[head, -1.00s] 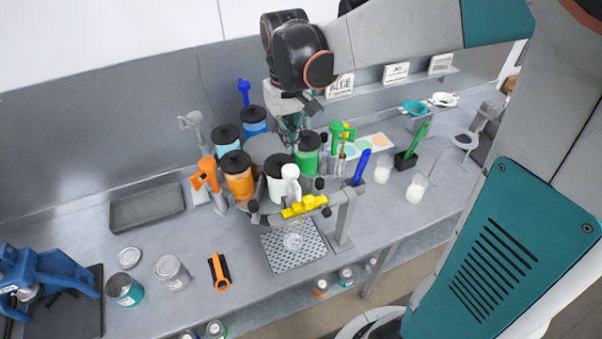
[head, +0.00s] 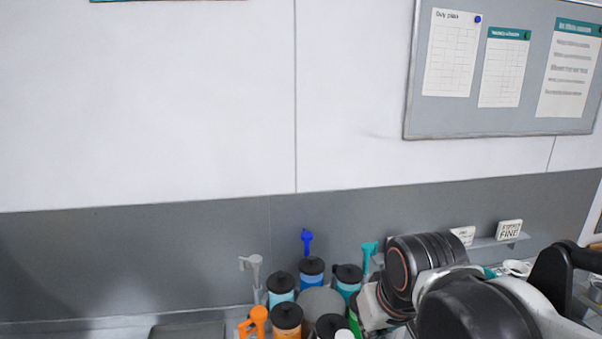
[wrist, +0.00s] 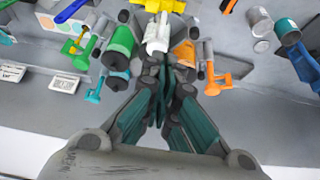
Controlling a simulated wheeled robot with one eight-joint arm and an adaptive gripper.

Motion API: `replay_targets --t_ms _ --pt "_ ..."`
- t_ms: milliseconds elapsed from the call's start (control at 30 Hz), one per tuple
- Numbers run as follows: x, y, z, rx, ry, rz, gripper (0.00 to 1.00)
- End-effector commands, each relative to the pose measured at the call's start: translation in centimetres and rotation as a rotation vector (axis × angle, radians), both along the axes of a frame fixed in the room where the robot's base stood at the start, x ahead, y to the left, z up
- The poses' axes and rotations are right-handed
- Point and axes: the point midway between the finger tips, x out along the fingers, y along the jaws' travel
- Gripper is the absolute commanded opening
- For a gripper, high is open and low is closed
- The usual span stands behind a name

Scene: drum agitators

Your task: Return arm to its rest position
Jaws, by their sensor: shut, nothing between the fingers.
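My gripper (wrist: 164,68) shows in the wrist view with its green-sided fingers drawn together and nothing between the tips. In the head view, my dark wrist joint is at the lower right, beside the drums, such as the orange drum (head: 286,316) and a blue drum (head: 312,266). The fingertips are not visible there.
The grey back wall (head: 150,250) stands behind the drums. A shelf sign (head: 509,229) stands at right in the head view. Upright handles, grey (head: 250,264), blue (head: 307,241) and teal (head: 368,255), rise near my wrist. Most of the bench is below the head view.

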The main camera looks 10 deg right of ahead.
Motion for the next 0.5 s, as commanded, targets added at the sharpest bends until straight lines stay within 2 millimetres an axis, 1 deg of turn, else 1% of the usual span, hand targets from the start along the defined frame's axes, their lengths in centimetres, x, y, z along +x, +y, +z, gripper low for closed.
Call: replay_targets --t_ms 33,100,400,500 --pt "-0.9 0.0 -0.1 0.0 -0.027 0.0 0.0" --pt "-1.6 0.0 -0.1 0.0 -0.062 0.0 0.0" --pt "-4.0 0.0 -0.6 0.0 -0.18 0.0 0.0" --pt "-3.8 0.0 -2.7 0.0 -0.181 0.0 0.0"
